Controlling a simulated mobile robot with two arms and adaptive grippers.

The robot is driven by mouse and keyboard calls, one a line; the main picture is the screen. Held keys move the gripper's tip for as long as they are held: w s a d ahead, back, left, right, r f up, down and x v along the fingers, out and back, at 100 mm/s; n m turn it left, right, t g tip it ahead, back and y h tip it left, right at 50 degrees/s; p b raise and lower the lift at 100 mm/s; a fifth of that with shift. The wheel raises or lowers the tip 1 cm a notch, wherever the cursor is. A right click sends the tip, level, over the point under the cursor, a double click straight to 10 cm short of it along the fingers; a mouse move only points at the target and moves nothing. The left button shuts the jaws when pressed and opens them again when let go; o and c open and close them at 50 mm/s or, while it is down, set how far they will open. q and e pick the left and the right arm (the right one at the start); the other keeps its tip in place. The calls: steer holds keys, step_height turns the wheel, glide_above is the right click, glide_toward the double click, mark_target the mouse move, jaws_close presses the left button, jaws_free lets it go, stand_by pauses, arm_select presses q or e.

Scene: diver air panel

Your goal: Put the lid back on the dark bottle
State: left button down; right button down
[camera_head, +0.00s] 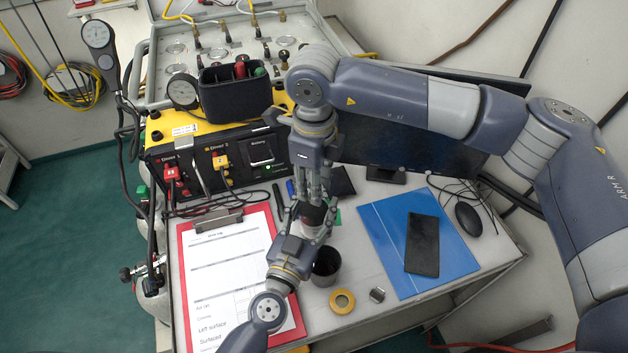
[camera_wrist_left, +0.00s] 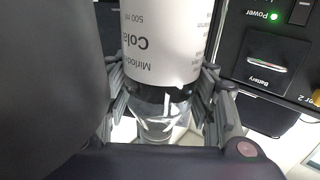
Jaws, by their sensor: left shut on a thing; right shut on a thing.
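The dark bottle (camera_wrist_left: 160,45), a cola bottle with a white label and a clear upper part, shows upside down in the left wrist view. In the head view the bottle (camera_head: 308,232) is partly covered by my grippers. My left gripper (camera_head: 306,229) is shut on it, with fingers on both sides. My right gripper (camera_head: 315,205) comes down from above, directly over the bottle, shut on a small dark piece that looks like the lid (camera_head: 314,213). Whether the lid touches the bottle neck cannot be told, as fingers hide the joint.
A dark cup (camera_head: 326,268), a yellow ring (camera_head: 342,302) and a small metal piece (camera_head: 377,295) stand near the front. The panel (camera_head: 225,165) rises behind.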

steer(key=m, duration=1.6)
steer(key=c, duration=1.2)
jaws_free()
step_height(320, 180, up, 12)
